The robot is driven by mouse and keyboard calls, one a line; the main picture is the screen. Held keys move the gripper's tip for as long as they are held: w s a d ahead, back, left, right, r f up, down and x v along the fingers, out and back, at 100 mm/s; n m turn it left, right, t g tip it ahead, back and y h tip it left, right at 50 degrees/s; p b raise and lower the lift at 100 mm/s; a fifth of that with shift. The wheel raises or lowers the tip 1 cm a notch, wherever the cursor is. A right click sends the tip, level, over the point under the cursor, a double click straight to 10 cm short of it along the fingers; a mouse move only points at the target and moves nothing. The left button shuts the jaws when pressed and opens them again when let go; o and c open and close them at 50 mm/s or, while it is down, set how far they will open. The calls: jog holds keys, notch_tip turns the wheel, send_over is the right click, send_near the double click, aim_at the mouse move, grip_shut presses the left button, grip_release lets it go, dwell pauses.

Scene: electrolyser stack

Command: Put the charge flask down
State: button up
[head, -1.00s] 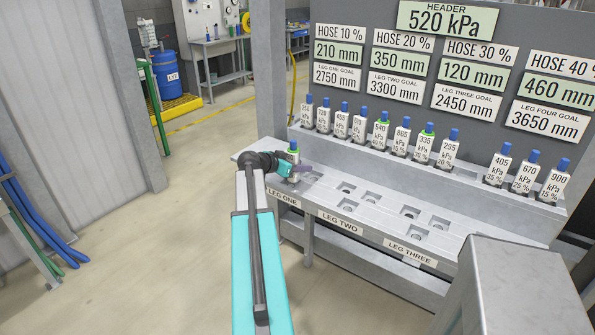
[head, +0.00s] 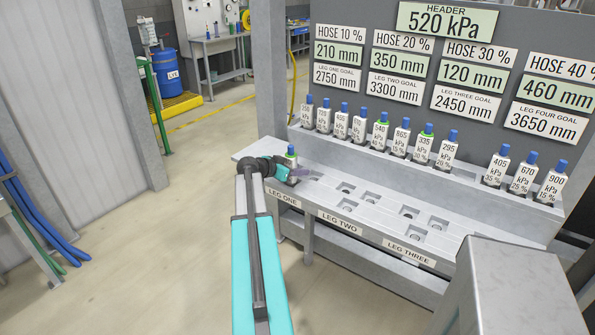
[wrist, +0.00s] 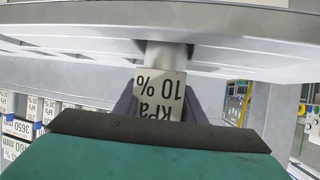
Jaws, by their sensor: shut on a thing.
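The charge flask (head: 291,152) is upright at the left end of the ledge (head: 262,160), over the LEG ONE seats, with its blue cap and a green band on top. In the wrist view the flask (wrist: 160,92) appears upside down, its label reading kPa and 10 %. My gripper (head: 297,172) is shut on it, with the purple fingers on both sides of its body (wrist: 160,108). A narrower grey lower part of the flask meets the ledge surface in the wrist view. I cannot tell whether it is fully seated, as the gripper hides the seat in the head view.
Empty seats (head: 346,189) lie along the ledge to the right, behind the LEG TWO (head: 340,221) and LEG THREE labels. A row of several other flasks (head: 380,134) stands on the raised shelf behind. A grey post (head: 270,75) rises behind the ledge's left end.

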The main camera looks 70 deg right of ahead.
jog(key=shift+f, duration=0.5)
jog(key=shift+f, duration=0.15)
jog(key=o, duration=1.4)
jog(key=shift+a+r, duration=0.1)
jog(key=shift+r, duration=0.1)
jog(key=b+v, duration=0.3)
jog(key=v, duration=0.8)
jog(key=shift+w+a+r+b, duration=0.15)
jog(key=shift+w+a+b, duration=0.05)
jog(key=shift+a+b, duration=0.15)
